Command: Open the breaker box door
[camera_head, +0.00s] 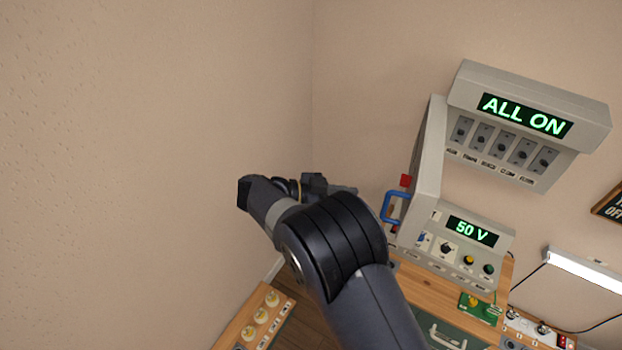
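The grey breaker box (592,118) is on the wall at the upper right, with a green "ALL ON" display and a row of several switches showing. A grey door panel (430,155) stands out from the left side of the box, swung away from its front, so the switches are uncovered. A blue handle (394,208) is on the panel's left face. My gripper (350,190) is left of the handle, with a gap between them. My own arm partly hides it, and its finger opening cannot be made out.
Below the box is a grey unit (460,258) with a "50 V" display and knobs, on a wooden bench (440,288). A low wooden board with yellow knobs (261,316) is at the lower left. The wall left of my arm is bare.

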